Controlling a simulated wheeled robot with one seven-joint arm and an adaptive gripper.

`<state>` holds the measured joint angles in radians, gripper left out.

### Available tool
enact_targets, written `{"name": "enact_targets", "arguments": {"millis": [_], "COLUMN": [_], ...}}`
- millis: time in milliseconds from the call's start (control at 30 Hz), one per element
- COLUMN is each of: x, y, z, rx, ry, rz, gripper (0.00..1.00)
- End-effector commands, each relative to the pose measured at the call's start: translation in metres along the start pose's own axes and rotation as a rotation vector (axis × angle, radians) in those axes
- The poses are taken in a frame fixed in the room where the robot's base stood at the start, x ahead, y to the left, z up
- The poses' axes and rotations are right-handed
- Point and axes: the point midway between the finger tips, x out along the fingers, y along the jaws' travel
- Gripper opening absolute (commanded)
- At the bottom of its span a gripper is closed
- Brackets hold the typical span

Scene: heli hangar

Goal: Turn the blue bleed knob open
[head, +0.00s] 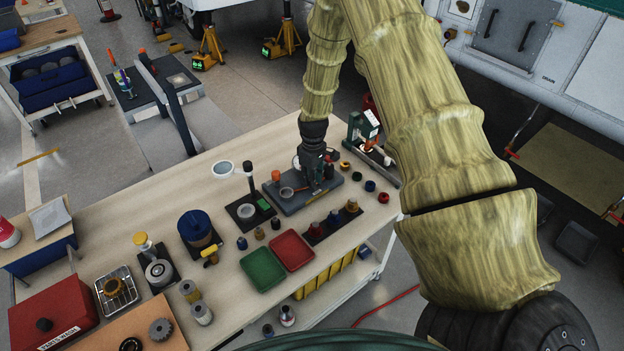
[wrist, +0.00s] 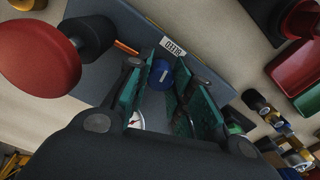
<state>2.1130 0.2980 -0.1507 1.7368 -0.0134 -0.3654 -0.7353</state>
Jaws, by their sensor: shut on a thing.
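The blue bleed knob (wrist: 161,73) shows in the wrist view between the teal pads of my gripper (wrist: 167,80). A short white mark is on its face. My gripper is shut on the knob. A white label (wrist: 173,46), reading BLEED upside down, lies just beyond it on the dark grey base plate (wrist: 225,60). In the head view my gripper (head: 315,178) points down over the same base plate (head: 293,205) on the bench, and hides the knob there. Part of a white dial gauge (wrist: 137,121) shows below the left finger.
A large red round knob (wrist: 38,58) on a black stem stands close left of the fingers in the wrist view. Red (head: 292,250) and green (head: 262,269) trays lie in front of the plate. A green device (head: 362,130) stands behind right. Small coloured caps lie right.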

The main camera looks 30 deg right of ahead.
Motion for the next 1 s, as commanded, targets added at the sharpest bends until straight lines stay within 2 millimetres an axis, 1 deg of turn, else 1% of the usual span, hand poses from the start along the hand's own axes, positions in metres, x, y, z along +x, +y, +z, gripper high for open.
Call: {"name": "enact_targets", "arguments": {"millis": [1000], "x": [-0.0011], "y": [0.0017], "z": [-0.0006], "rx": [-0.952], "ry": [-0.020], "rz": [0.002], "gripper": [0.00]}}
